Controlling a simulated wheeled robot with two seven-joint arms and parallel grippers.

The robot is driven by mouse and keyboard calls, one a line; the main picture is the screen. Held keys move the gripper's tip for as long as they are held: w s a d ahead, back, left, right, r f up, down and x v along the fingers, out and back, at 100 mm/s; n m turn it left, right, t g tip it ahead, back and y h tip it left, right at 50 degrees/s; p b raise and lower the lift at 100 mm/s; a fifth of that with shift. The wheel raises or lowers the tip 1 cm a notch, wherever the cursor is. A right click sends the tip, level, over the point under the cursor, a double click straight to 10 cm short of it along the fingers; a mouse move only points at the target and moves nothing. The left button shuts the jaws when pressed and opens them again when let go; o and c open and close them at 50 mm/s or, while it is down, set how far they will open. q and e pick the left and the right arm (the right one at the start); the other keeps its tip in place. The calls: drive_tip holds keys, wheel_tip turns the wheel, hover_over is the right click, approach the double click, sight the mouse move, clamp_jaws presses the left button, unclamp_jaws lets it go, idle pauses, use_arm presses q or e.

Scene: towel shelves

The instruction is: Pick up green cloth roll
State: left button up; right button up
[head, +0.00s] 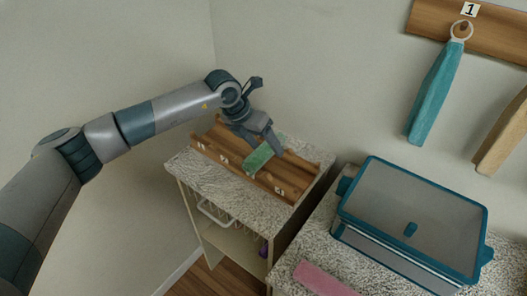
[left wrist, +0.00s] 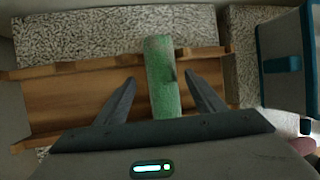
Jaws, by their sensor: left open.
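The green cloth roll (head: 258,157) lies across the wooden rack (head: 214,150) on top of the small shelf unit. In the left wrist view the roll (left wrist: 161,75) runs lengthwise between the two fingers of my left gripper (left wrist: 160,85). The fingers are open, with a gap on each side of the roll. In the head view my left gripper (head: 268,140) is directly over the roll and hides part of it. My right gripper is not in view.
A teal-rimmed bin (head: 412,222) stands on the speckled counter to the right. A pink cloth (head: 325,279) lies in front of it. Teal (head: 435,92) and tan (head: 503,135) cloths hang on the wall. The rest of the rack is empty.

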sight(265, 142)
use_arm(q)
drive_tip(key=shift+f, duration=0.15)
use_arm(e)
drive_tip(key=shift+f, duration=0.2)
use_arm(q)
drive_tip(key=c, duration=1.2)
drive_tip(key=shift+o, duration=0.2)
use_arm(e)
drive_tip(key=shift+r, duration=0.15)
